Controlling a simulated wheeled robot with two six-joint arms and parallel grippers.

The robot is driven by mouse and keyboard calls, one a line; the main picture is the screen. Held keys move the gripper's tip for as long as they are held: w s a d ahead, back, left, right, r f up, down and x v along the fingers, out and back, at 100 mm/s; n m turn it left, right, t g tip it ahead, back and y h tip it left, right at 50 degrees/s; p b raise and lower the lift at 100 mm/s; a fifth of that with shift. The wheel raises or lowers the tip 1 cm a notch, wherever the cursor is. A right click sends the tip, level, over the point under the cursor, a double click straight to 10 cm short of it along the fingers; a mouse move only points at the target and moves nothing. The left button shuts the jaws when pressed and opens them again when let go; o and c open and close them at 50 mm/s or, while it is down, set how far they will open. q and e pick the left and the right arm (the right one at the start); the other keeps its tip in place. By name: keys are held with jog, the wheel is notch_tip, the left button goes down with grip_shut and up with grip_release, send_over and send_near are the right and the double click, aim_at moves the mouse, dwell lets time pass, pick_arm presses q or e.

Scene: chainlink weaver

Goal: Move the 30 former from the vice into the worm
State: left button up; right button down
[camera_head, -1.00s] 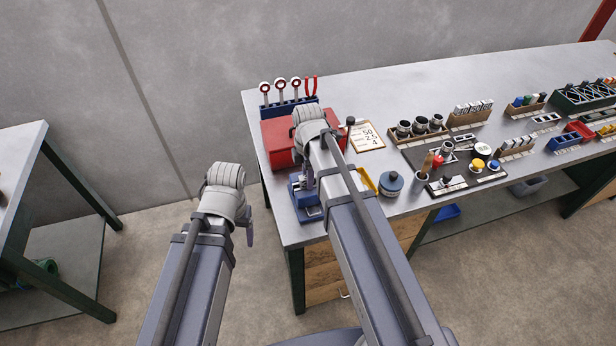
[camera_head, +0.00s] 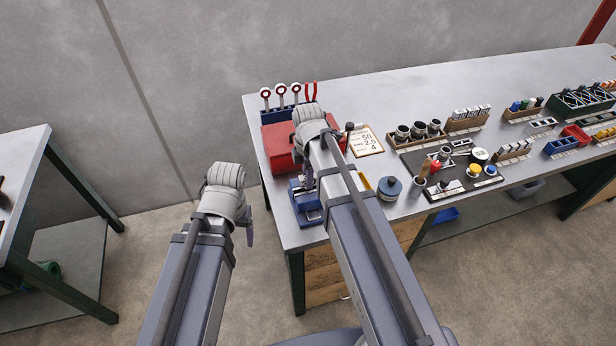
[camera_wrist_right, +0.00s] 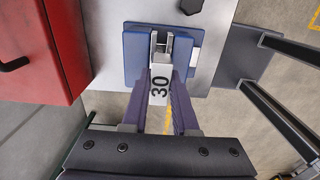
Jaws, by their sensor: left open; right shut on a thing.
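The 30 former (camera_wrist_right: 159,88) is a pale flat piece with a black "30", held between the fingers of my right gripper (camera_wrist_right: 159,78) in the right wrist view. Its far end is at the jaws of the blue vice (camera_wrist_right: 200,78); I cannot tell whether it is clear of them. In the head view the vice (camera_head: 306,212) sits at the bench's left front corner, with my right gripper (camera_head: 308,182) above it. My left gripper (camera_head: 250,236) hangs in the air left of the bench, clear of everything. I cannot make out the worm.
A red box (camera_head: 278,150) stands behind the vice, with a blue tool rack (camera_head: 285,112) beyond it. Trays of small parts fill the bench's right side. Another table (camera_head: 22,165) stands at far left.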

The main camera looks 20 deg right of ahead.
notch_tip(320, 180, up, 6)
jog(key=p, duration=0.5)
